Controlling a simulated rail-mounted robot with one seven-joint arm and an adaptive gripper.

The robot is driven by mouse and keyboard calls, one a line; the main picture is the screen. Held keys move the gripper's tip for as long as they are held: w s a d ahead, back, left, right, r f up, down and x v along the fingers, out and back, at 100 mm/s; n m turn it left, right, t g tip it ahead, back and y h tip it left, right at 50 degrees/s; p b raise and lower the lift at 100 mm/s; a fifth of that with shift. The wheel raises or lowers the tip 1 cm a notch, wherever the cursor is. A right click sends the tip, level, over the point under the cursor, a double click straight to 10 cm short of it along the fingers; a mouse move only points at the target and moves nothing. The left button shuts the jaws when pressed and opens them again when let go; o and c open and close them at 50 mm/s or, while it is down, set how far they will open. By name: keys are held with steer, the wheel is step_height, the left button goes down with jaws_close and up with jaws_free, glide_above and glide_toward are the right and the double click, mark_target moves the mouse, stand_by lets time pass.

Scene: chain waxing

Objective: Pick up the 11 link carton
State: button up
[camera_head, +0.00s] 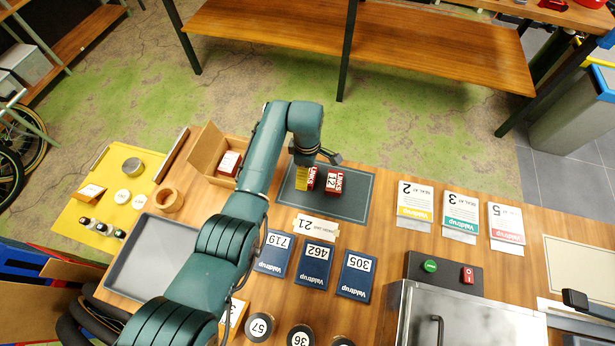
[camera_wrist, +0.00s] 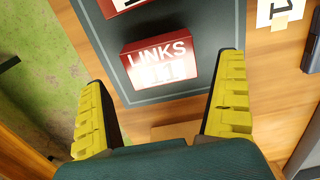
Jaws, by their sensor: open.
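The 11 link carton (camera_wrist: 158,62) is a small red box with a white top label reading LINKS 11. In the wrist view it lies on the dark mat (camera_wrist: 205,20), ahead of and between my gripper's yellow fingers. My gripper (camera_wrist: 165,72) is open with nothing held, and there is space on both sides of the carton. In the head view my gripper (camera_head: 302,178) points down at the left of the mat (camera_head: 352,207), and the carton (camera_head: 312,177) shows partly beside it. I cannot tell the exact height gap.
A second red carton marked 12 (camera_head: 334,182) stands close to the right on the mat. An open cardboard box (camera_head: 208,150) holding another carton is at the left. Blue packets (camera_head: 313,264) lie in front. The mat's right part is clear.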

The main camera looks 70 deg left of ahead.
step_height(320, 180, down, 4)
steer(key=shift+r+b, duration=0.25)
steer(key=shift+b, duration=0.05)
steer(key=c, duration=1)
